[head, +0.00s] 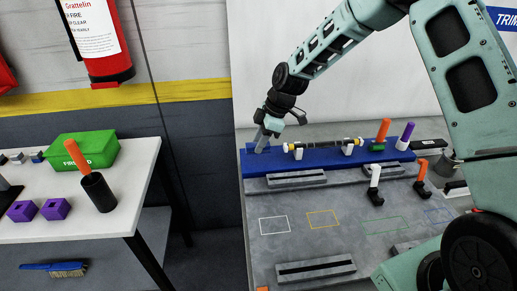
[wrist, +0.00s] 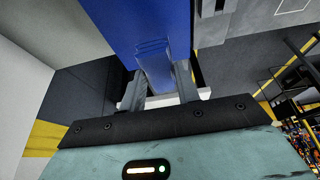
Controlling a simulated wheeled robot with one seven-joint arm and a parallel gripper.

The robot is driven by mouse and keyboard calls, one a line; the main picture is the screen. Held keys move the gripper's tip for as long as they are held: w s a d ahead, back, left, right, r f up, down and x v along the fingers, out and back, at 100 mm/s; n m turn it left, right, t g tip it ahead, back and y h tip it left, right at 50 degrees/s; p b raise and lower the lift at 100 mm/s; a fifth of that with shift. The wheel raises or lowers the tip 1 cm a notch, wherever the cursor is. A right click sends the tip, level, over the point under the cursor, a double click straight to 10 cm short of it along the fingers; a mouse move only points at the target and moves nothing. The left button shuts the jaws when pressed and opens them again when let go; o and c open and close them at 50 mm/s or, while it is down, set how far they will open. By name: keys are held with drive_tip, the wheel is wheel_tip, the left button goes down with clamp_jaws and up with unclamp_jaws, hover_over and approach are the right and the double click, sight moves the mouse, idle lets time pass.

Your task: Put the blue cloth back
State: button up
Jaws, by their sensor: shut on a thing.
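My gripper (head: 262,142) is at the left end of the long blue board (head: 280,164), pointing down at it. In the wrist view my gripper (wrist: 160,75) has a folded blue piece (wrist: 156,66), apparently the blue cloth, between its fingers. The piece lies against or just above the blue board (wrist: 120,18); I cannot tell whether it touches. In the head view the cloth is not clearly distinguishable from the blue board and the fingers.
On the blue board are a rod on white holders (head: 322,145), an orange-handled tool (head: 382,132) and a purple-handled tool (head: 405,134). Angled white (head: 375,178) and orange (head: 421,172) pieces stand in front. Coloured outlines mark the mostly clear grey bench (head: 340,240). A white table (head: 60,232) is at left.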

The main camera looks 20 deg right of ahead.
drive_tip(key=shift+f+p, duration=0.5)
drive_tip(key=shift+f, duration=1.45)
drive_tip(key=shift+f, duration=0.15)
drive_tip(key=o, duration=0.9)
drive_tip(key=shift+o, duration=0.2)
